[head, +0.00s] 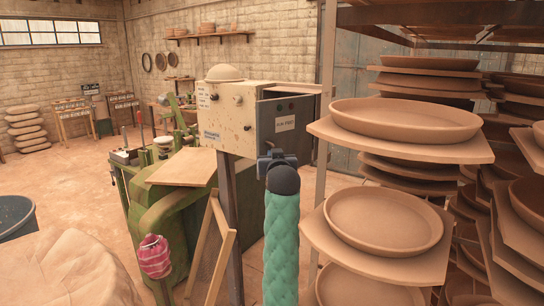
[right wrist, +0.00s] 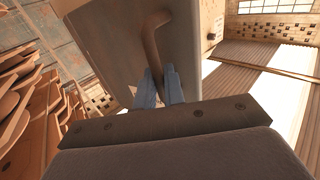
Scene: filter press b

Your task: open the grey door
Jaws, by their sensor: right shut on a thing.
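The grey door (head: 286,122) is a dark grey panel with a white label on the right side of a cream control box (head: 228,115). In the right wrist view the door (right wrist: 110,45) fills the upper middle, with a brown curved handle (right wrist: 153,38) on it. My right gripper (head: 277,163) is just below the door in the head view, its arm in a green sleeve. In the right wrist view its blue fingers (right wrist: 159,90) are shut on the handle's lower end. My left gripper is not in view.
A rack of boards with clay dishes (head: 405,130) stands close on the right, beside my right arm. A green machine (head: 175,215) and a wooden frame (head: 222,250) stand to the left. A pale mound (head: 70,270) is at the lower left. Open floor lies at the far left.

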